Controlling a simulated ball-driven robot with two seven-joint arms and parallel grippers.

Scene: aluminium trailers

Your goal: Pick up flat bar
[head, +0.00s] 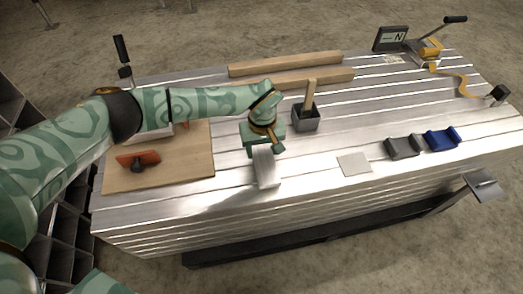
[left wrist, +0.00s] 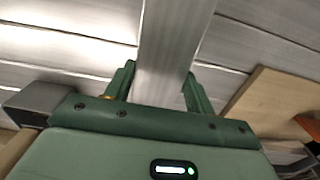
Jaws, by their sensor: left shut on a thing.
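The flat bar (head: 266,168) is a light silver strip in the head view, under my left gripper (head: 264,146). It points toward the near edge of the slatted metal table (head: 235,200). In the left wrist view the flat bar (left wrist: 167,45) runs up from between the two green fingers of my left gripper (left wrist: 155,90). The left gripper is shut on the bar. I cannot tell whether the bar touches the table. My right gripper is not in view.
A wooden board (head: 195,165) with an orange-handled tool (head: 138,160) lies at left. A grey box (head: 306,122) with an upright wooden piece stands just right of the gripper. Wooden bars (head: 285,63) lie behind. A pale square plate (head: 354,164), grey holder (head: 403,147) and blue holder (head: 441,140) sit right.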

